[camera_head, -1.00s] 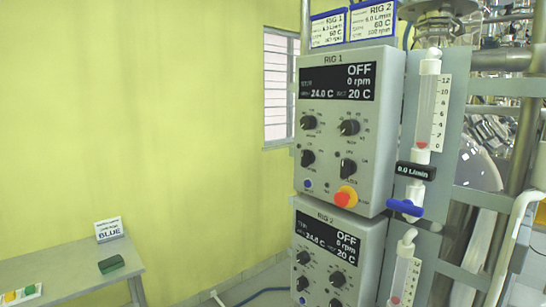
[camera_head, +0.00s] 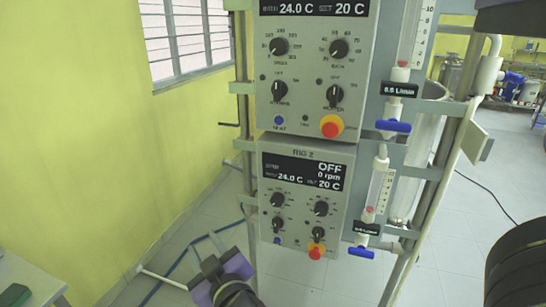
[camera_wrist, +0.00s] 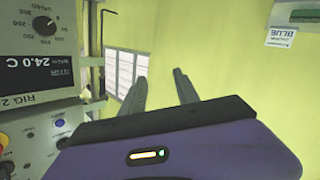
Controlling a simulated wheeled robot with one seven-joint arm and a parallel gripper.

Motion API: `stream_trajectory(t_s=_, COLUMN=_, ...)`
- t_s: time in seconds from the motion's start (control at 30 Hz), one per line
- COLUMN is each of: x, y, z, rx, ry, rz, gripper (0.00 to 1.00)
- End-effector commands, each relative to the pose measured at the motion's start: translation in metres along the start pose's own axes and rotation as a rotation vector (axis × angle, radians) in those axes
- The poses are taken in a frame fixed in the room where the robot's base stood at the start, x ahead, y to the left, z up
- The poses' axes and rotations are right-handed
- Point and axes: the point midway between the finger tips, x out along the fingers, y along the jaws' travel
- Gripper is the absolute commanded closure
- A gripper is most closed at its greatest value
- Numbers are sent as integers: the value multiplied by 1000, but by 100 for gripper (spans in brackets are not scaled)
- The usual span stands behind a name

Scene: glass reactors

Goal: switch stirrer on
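Two grey control boxes hang on the frame. The upper box (camera_head: 310,60) is cut off at the top; its lower-left knob (camera_head: 279,91) and lower-right knob (camera_head: 335,94) have dark pointers and labels too small to read surely. The lower box, RIG 2 (camera_head: 303,155), reads OFF, 0 rpm, 24.0 C, with a lower-left knob (camera_head: 277,223). In the wrist view the RIG 2 box (camera_wrist: 40,60) appears upside down at left. My purple gripper (camera_head: 206,246) is low, left of RIG 2 and apart from it. Its fingers (camera_wrist: 160,76) are spread and empty.
Red-yellow buttons (camera_head: 332,126) sit at the boxes' lower right. Flow tubes with blue valves (camera_head: 393,126) stand right of them. A table edge (camera_head: 32,280) is at lower left. Blue hose lies on the floor.

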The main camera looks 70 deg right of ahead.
Motion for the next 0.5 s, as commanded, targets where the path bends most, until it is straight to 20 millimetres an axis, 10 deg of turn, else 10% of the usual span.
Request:
stream_trajectory(t_s=0.23, x=48, y=92, z=-81, rx=73, ry=-7, rz=321, gripper=63)
stream_trajectory(t_s=0.5, x=44, y=201, z=-159, rx=241, ry=-15, rz=670, gripper=63)
